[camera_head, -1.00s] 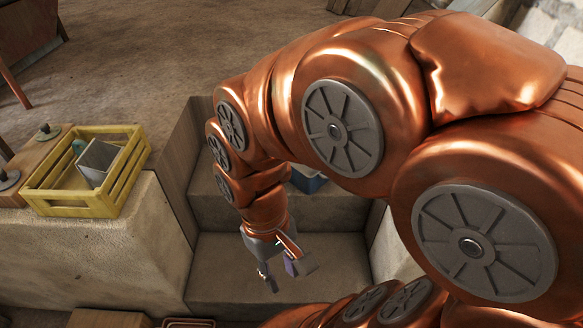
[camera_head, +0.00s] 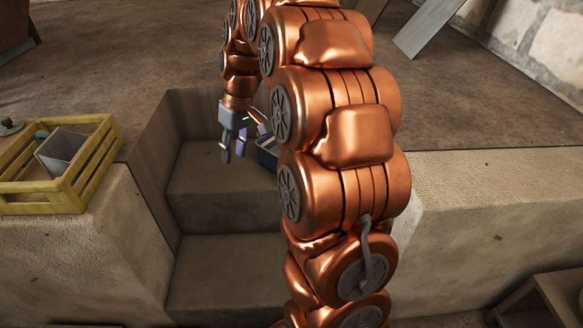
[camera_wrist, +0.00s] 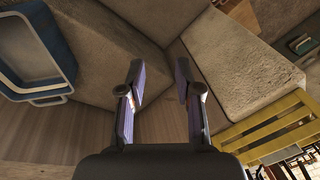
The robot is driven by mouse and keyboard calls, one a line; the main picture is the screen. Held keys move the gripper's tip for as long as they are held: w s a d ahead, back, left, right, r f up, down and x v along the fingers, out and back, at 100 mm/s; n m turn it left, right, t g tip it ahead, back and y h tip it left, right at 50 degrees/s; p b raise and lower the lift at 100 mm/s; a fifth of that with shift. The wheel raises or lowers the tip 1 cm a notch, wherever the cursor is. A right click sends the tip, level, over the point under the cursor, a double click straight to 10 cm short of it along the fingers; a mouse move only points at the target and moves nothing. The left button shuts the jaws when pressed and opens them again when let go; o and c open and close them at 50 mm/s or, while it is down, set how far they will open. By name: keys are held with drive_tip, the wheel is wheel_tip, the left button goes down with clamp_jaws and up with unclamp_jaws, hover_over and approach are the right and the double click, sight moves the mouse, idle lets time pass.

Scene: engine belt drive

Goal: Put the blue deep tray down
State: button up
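The blue deep tray (camera_head: 266,158) shows only in part in the head view, low in the stepped recess, with my arm in front of the rest of it. In the wrist view its blue rim (camera_wrist: 60,46) is at the upper left. My gripper (camera_head: 233,152) hangs fingers down above the steps, just left of the tray in the head view. In the wrist view the fingers (camera_wrist: 160,76) are spread apart with nothing between them. The gripper is apart from the tray.
A yellow slatted crate (camera_head: 104,165) with a grey box (camera_head: 62,150) inside stands on the left ledge. Stone steps (camera_head: 225,262) lie below my gripper, with a wooden side wall (camera_head: 152,170). The right ledge (camera_head: 460,190) is bare. A board (camera_head: 428,25) leans at the back.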

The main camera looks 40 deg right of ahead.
drive_tip(key=w+d+f+t+b, duration=0.1)
drive_tip(key=w+d+f+b, duration=0.2)
drive_tip(key=d, duration=0.5)
drive_tip(key=w+d+f+t+b, duration=0.1)
drive_tip(key=w+d+f, duration=0.2)
drive_tip(key=w+d, duration=0.35)
drive_tip(key=shift+t+h, duration=0.9)
drive_tip(key=d+f+b, duration=0.1)
drive_tip(key=d+f, duration=0.1)
drive_tip(key=d, duration=0.5)
drive_tip(key=s+d+f+b, duration=0.1)
drive_tip(key=d+f+b, duration=0.1)
drive_tip(key=d, duration=0.5)
drive_tip(key=s+d+f+b, duration=0.1)
drive_tip(key=d+f, duration=0.3)
drive_tip(key=d, duration=0.3)
drive_tip(key=shift+d+f+b, duration=0.15)
drive_tip(key=shift+f+b, duration=0.1)
drive_tip(key=shift+b, duration=0.15)
drive_tip(key=b+x, duration=0.3)
drive_tip(key=x, duration=0.4)
drive_tip(key=shift+w+f, duration=0.15)
drive_tip(key=shift+w, duration=0.05)
drive_tip(key=shift+c, duration=0.4)
clamp_jaws()
